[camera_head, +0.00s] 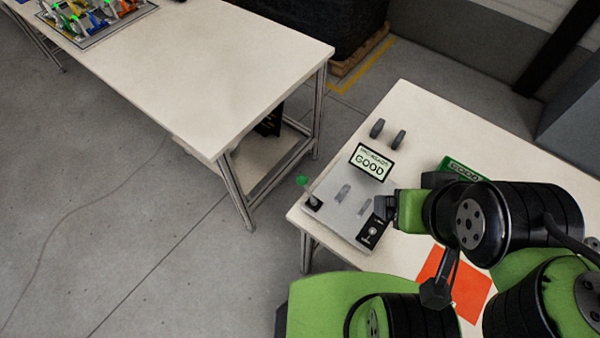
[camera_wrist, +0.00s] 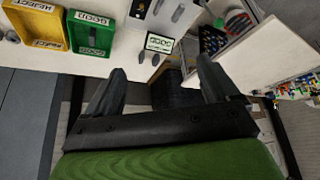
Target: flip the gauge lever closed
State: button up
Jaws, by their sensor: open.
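The gauge is a light grey plate (camera_head: 343,224) near the front left corner of the right-hand table, with a framed display (camera_head: 371,162) reading GOOD behind it. A black panel with a small switch-like lever (camera_head: 372,232) is at its front right. A green-tipped stick (camera_head: 302,181) rises from a black base at its left corner. I cannot tell which of the two is the gauge lever. In the wrist view the display (camera_wrist: 160,43) shows beyond my gripper (camera_wrist: 160,66), whose two dark fingers are apart with nothing between them.
A green GOOD tray (camera_wrist: 90,35) and a yellow REJECT tray (camera_wrist: 36,24) are on the table. An orange sheet (camera_head: 470,290) lies near my arm. Two grey pegs (camera_head: 388,133) stand behind the display. Another white table (camera_head: 215,75) carries colourful parts at its far left.

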aim_at(301, 179)
jog(key=k+j+z, duration=0.2)
jog(key=k+j, duration=0.2)
jog(key=j, duration=0.2)
jog(key=j+z, duration=0.15)
jog(key=j, duration=0.3)
jog(key=k+j+z, duration=0.1)
jog(key=j, duration=0.35)
jog(key=j+z, duration=0.15)
jog(key=j, duration=0.3)
jog(key=k+j+z, duration=0.1)
jog(key=j, duration=0.35)
jog(key=i+j+z, duration=0.1)
jog(key=j, duration=0.2)
jog(key=i+j+z, duration=0.15)
jog(key=j, duration=0.15)
jog(key=i+j+z, duration=0.1)
jog(key=j, duration=0.25)
jog(key=i+j+z, duration=0.15)
jog(key=i, duration=0.2)
jog(key=k+l, duration=0.1)
jog(key=l, duration=0.2)
jog(key=i+j, duration=0.1)
jog(key=j, duration=0.25)
